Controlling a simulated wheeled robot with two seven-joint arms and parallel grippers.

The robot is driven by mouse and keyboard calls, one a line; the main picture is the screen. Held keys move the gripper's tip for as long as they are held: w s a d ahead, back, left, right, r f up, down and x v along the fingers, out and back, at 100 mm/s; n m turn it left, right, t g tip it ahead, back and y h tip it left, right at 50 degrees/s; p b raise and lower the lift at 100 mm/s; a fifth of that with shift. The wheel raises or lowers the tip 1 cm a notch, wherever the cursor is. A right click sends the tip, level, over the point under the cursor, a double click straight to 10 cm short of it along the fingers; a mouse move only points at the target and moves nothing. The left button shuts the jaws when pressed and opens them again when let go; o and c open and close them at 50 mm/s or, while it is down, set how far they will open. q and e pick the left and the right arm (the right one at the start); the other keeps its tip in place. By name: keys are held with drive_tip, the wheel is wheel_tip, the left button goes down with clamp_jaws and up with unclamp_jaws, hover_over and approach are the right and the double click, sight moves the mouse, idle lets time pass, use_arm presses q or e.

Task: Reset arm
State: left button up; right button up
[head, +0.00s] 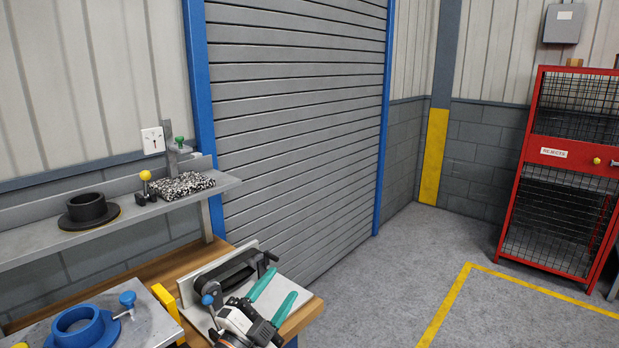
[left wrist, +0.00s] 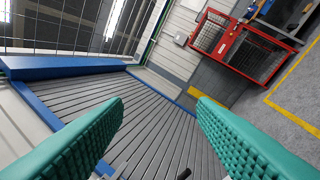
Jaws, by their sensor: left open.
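My left gripper (head: 284,283) shows at the bottom of the head view, over the right end of the wooden bench. Its two green ribbed fingers are spread apart and point up and to the right, with nothing between them. In the left wrist view the same gripper (left wrist: 160,105) is open and empty, with the grey roller shutter (left wrist: 150,120) behind the fingers. My right gripper is in neither view.
A black-handled clamp on a pale plate (head: 236,272) is close behind my left gripper. A blue flanged part (head: 82,328) is on the left. A grey shelf (head: 130,216) holds a black flanged part (head: 87,209). A red mesh cage (head: 570,150) stands far right; the floor (head: 410,255) is clear.

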use_arm(q)
drive_tip(key=s+a+f+n+g+y, duration=0.3)
drive_tip(key=s+a+f+n+y, duration=0.35)
drive_tip(key=f, duration=0.25)
drive_tip(key=s+a+f+n+g+y, duration=0.3)
drive_tip(key=s+a+f+n+y, duration=0.3)
drive_tip(key=f, duration=0.3)
drive_tip(key=s+a+f+n+g+h, duration=0.15)
drive_tip(key=s+f+g, duration=0.3)
drive_tip(key=s, duration=0.55)
drive_tip(key=s+a+f+n+g, duration=0.1)
drive_tip(key=s+f+n+g, duration=0.15)
drive_tip(key=s+g, duration=0.45)
drive_tip(key=s+f+t, duration=0.1)
drive_tip(key=s+f, duration=0.1)
drive_tip(key=f, duration=1.1)
drive_tip(key=s+f, duration=0.2)
drive_tip(key=f, duration=1.1)
drive_tip(key=s+a+f+g, duration=0.1)
drive_tip(key=s+a+f, duration=0.1)
drive_tip(key=s+f, duration=1.4)
drive_tip(key=shift+a+f+m, duration=0.2)
drive_tip(key=shift+m, duration=0.15)
